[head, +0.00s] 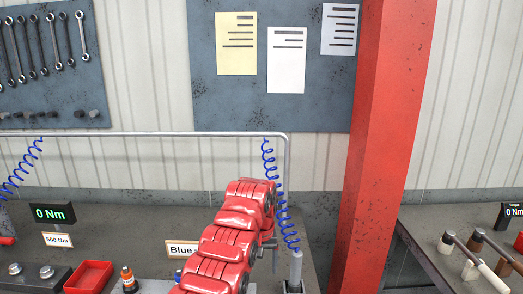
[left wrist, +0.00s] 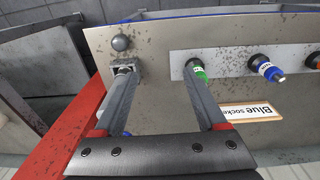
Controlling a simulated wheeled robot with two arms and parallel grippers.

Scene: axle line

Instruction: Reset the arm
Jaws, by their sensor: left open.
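My left arm's red links rise in the middle of the head view and largely hide my left gripper there. In the left wrist view my left gripper (left wrist: 160,78) is open, with nothing between its two fingers. Its left finger overlaps a metal post foot (left wrist: 122,68) at the bench corner. Its right finger tip lies by a green-banded socket (left wrist: 196,70); whether it touches cannot be told. My right gripper is not in view.
A blue-banded socket (left wrist: 266,68) sits in the pale holder, by the "Blue socket" sign (left wrist: 250,112). A red column (head: 383,120) stands right; a second bench with hammer-like tools (head: 484,270) lies beyond.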

